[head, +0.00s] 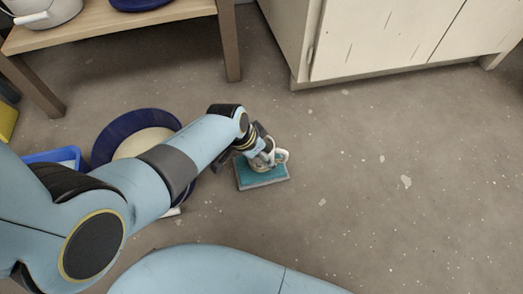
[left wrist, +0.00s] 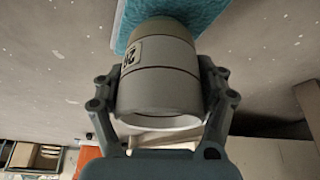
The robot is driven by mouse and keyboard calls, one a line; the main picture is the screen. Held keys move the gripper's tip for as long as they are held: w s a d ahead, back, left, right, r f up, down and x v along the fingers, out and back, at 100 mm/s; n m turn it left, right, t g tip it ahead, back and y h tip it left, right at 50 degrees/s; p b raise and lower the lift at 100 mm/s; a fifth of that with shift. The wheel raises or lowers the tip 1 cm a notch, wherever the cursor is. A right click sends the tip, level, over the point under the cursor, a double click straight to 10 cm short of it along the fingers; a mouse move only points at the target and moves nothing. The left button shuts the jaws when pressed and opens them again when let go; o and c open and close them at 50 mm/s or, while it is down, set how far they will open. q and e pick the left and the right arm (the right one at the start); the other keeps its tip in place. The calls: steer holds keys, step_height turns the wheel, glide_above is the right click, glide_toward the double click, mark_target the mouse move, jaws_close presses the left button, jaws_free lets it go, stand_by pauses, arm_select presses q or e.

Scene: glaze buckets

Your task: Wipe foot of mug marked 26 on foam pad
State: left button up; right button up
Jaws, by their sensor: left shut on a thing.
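The pale mug (head: 268,160) is in my left gripper (head: 260,153), over the teal foam pad (head: 262,181) on the floor. In the left wrist view the two fingers close on the sides of the mug (left wrist: 160,92). A label (left wrist: 131,56), partly turned away, seems to read 26. The mug's tan foot end points toward the pad (left wrist: 205,12), and its open end faces the wrist camera. The foot overlaps the pad in the picture; whether it touches I cannot tell. My right gripper is not in view.
A dark blue bucket (head: 107,138) with cream glaze stands left of the pad, partly behind my left arm. A blue tray (head: 66,156) is further left. A wooden bench (head: 150,24) and a pale cabinet (head: 385,45) stand behind. The floor right of the pad is clear.

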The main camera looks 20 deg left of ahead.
arm_select(q)
steer(key=shift+f, duration=0.55)
steer(key=shift+a, duration=0.1)
